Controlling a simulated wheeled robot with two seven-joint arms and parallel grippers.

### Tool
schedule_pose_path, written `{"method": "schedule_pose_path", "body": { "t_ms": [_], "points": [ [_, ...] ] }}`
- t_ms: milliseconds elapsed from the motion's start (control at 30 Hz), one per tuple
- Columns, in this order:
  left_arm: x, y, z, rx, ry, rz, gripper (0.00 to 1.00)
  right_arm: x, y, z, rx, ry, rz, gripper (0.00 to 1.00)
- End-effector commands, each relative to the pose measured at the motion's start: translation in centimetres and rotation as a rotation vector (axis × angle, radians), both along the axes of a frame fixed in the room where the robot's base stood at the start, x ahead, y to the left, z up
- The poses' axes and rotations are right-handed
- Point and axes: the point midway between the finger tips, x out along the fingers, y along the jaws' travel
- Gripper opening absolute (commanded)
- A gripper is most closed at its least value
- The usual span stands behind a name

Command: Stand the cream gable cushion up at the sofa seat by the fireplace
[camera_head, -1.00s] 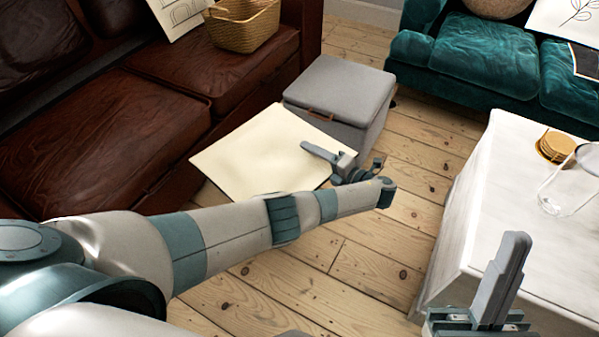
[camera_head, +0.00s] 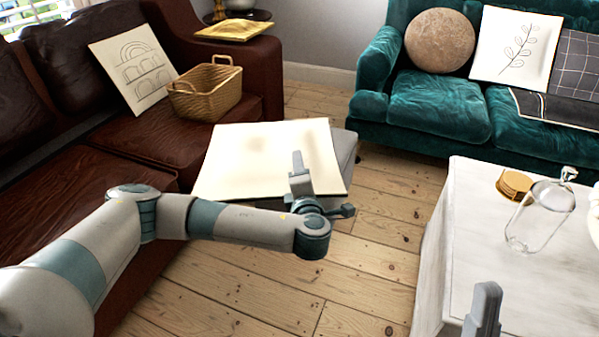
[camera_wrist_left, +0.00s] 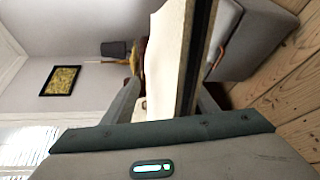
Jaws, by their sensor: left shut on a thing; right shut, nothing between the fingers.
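A cream cushion (camera_head: 235,160) is held flat and slightly tilted above the grey ottoman, in front of the brown leather sofa (camera_head: 130,148). No gable drawing shows on the face I see. My left gripper (camera_head: 301,178) is shut on its near right edge. In the left wrist view the cushion (camera_wrist_left: 168,60) stands edge-on between the fingers. My right gripper (camera_head: 485,308) is shut and empty at the bottom right, beside the white table. No fireplace is in view.
A wicker basket (camera_head: 205,92) and an arch-drawing cushion (camera_head: 133,70) sit on the brown sofa. The grey ottoman (camera_head: 346,150) is mostly covered by the held cushion. A teal sofa (camera_head: 437,105) stands behind; a white table (camera_head: 465,205) with a glass jar (camera_head: 540,215) is at right.

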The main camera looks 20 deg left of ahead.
Motion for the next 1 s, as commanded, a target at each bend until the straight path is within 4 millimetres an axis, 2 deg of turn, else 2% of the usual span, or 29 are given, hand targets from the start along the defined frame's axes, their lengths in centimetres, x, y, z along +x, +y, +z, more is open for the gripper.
{"method": "schedule_pose_path", "body": {
  "t_ms": [100,300,500,667,1000],
  "points": [
    [-3.2,-0.1,1.1,0.002,-0.003,-0.110,0.11,0.0,0.0,0.0,0.000,0.000,0.000,0.00],
    [-9.2,0.0,2.2,0.000,-0.001,-0.267,0.11,0.0,0.0,0.0,0.000,0.001,0.000,0.00],
    [-13.5,0.2,3.0,-0.002,-0.004,-0.360,0.10,0.0,0.0,0.0,0.000,0.001,0.000,0.00],
    [-14.7,0.3,3.2,-0.002,-0.004,-0.385,0.10,0.0,0.0,0.0,0.000,0.000,0.000,0.00],
    [-14.8,0.3,3.2,-0.001,-0.006,-0.386,0.10,0.0,0.0,0.0,0.000,0.000,0.000,0.00]
  ]
}}
